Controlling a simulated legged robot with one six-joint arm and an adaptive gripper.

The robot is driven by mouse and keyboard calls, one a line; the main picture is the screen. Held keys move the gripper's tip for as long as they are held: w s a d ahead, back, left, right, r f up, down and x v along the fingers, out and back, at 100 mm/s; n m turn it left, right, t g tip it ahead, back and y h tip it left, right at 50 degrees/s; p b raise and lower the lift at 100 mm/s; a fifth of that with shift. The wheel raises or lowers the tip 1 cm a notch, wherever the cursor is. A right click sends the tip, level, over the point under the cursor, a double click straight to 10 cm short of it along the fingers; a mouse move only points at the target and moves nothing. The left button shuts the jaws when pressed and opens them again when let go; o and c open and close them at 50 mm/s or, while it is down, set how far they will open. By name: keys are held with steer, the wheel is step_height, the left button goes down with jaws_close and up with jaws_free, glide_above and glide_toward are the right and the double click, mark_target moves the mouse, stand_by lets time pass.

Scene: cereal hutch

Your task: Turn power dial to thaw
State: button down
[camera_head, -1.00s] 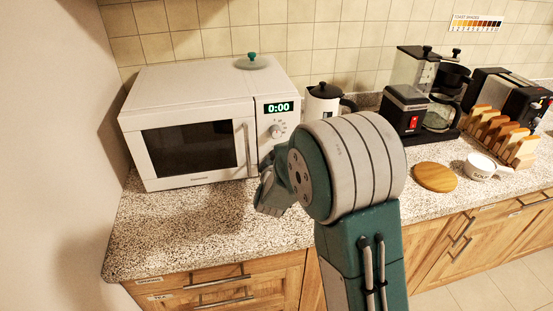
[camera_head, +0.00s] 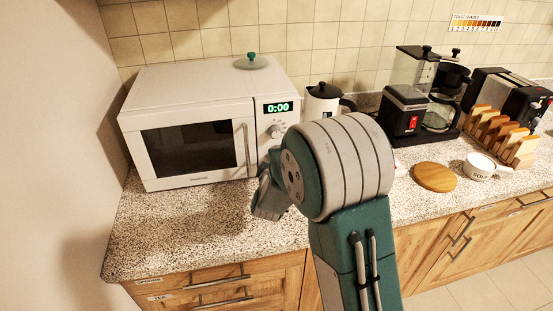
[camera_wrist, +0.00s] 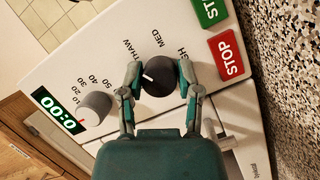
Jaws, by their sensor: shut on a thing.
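The power dial (camera_wrist: 163,86) is a dark round knob with a white pointer line, on the white microwave's (camera_head: 190,110) panel. In the wrist view, my gripper (camera_wrist: 159,78) is shut on it, one finger on each side. The pointer lies on the left side of the knob, towards upper left. The THAW label (camera_wrist: 121,46) is printed up and left of the knob, and MED (camera_wrist: 158,36) is above it. A label by the right finger is partly covered. In the head view my arm hides the power dial and the fingertips.
A grey timer dial (camera_wrist: 95,108) and a display (camera_wrist: 59,109) reading 0:00 are left of my fingers. Green and red STOP (camera_wrist: 228,54) buttons are to the right. A kettle-like pot (camera_head: 322,103), coffee maker (camera_head: 405,115) and wooden disc (camera_head: 435,177) stand right of the microwave.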

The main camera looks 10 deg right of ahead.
steer(key=shift+c, duration=1.5)
jaws_free()
steer(key=shift+a+f, duration=0.15)
steer(key=shift+a, duration=0.1)
steer(key=shift+s, duration=0.35)
steer(key=v, duration=1.1)
steer(key=shift+a, duration=0.2)
